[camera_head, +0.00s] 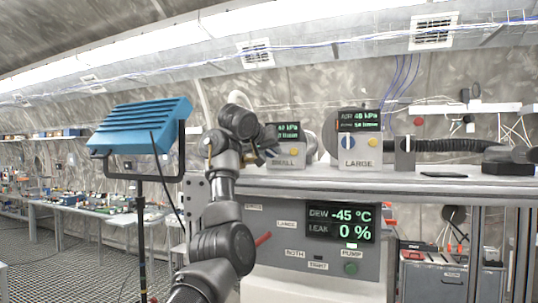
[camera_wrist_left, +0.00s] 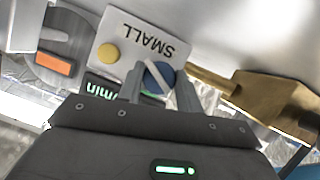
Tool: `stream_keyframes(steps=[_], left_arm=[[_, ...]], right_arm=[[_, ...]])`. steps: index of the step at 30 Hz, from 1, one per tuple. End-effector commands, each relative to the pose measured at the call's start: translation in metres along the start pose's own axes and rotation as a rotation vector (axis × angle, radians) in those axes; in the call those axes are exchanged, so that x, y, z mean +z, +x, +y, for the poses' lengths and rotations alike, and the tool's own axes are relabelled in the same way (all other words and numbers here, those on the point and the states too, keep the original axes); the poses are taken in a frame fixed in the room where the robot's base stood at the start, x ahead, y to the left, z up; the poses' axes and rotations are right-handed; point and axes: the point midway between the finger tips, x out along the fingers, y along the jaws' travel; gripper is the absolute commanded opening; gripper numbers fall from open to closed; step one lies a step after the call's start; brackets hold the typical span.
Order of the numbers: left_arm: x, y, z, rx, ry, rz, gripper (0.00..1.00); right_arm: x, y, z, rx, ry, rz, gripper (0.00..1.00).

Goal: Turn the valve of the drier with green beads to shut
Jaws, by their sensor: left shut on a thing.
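My left gripper (camera_head: 266,150) reaches the grey box labelled SMALL (camera_head: 287,158) from the left in the head view. In the left wrist view the SMALL panel (camera_wrist_left: 128,35) appears upside down. My left gripper (camera_wrist_left: 160,84) is shut on the round blue knob (camera_wrist_left: 158,76) with a white line, one finger on each side. The line runs slanted in that view. A yellow button (camera_wrist_left: 108,53) sits beside the knob. The LARGE box (camera_head: 358,163) stands to the right with its own blue knob (camera_head: 347,142), white line near upright. No green beads are visible. My right gripper is out of view.
The boxes stand on a grey bench, above a panel with a display (camera_head: 341,222) reading DEW -45 °C, LEAK 0 %. A red lever (camera_head: 263,239) is on that panel. A brass-coloured part (camera_wrist_left: 275,97) lies close to my fingers. A blue lamp (camera_head: 146,126) stands left.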

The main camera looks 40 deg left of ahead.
Motion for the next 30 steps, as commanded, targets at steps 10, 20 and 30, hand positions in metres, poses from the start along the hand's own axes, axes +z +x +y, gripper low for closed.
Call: stream_keyframes(steps=[10, 20, 30], left_arm=[[0.000, -0.001, 0.000, -0.129, 0.304, 0.003, 0.12], [0.000, 0.000, 0.002, -0.247, 0.590, 0.003, 0.12], [0.000, 0.000, 0.003, -0.341, 0.821, 0.004, 0.12]], right_arm=[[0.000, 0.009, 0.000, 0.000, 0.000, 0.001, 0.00], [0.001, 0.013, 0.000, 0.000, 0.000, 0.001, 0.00], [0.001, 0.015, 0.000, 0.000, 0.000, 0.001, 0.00]])
